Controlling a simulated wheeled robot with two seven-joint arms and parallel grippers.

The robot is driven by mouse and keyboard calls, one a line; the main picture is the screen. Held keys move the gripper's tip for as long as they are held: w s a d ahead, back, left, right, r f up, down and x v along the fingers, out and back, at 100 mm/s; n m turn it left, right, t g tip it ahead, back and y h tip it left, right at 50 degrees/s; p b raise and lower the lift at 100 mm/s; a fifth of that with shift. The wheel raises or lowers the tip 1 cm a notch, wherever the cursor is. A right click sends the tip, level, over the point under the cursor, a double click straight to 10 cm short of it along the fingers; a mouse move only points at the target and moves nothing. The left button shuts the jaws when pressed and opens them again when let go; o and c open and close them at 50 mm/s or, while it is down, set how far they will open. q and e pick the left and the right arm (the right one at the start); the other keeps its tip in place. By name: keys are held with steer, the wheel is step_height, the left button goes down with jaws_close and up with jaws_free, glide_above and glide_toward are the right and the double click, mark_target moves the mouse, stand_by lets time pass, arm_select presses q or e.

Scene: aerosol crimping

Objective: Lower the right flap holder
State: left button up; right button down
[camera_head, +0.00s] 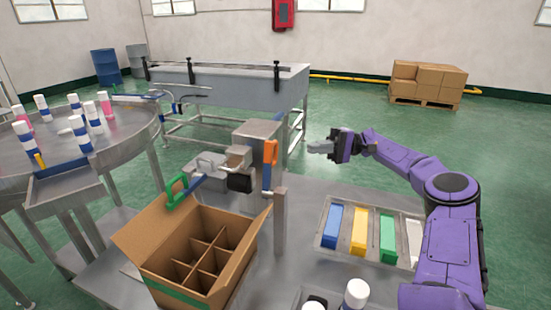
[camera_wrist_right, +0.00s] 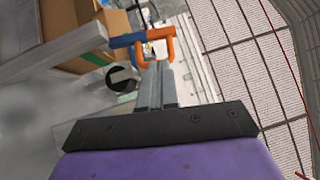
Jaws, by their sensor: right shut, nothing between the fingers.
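The right flap holder (camera_head: 269,152) has an orange handle and a blue bar. It stands upright beside the right side of the open cardboard box (camera_head: 190,238). In the right wrist view the orange handle (camera_wrist_right: 172,48) shows just beyond the fingertips. The left flap holder (camera_head: 177,190), with a green handle and blue bar, lies tilted at the box's back left. My right gripper (camera_head: 312,148) is shut and empty, to the right of the orange handle and apart from it in the head view. Its fingers also show in the right wrist view (camera_wrist_right: 155,70). My left gripper is out of view.
A tray (camera_head: 322,240) of blue, yellow, green and white blocks lies right of the box. A grey post (camera_head: 280,222) stands beside the box. A round table (camera_head: 130,145) with several bottles is at the left. White-capped bottles (camera_head: 356,293) stand at the front.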

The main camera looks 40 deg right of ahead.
steer(key=f+p+x, duration=0.1)
steer(key=p+x, duration=0.4)
steer(key=x, duration=0.5)
steer(key=shift+w+r, duration=0.2)
steer(key=shift+r, duration=0.1)
steer(key=shift+a, duration=0.15)
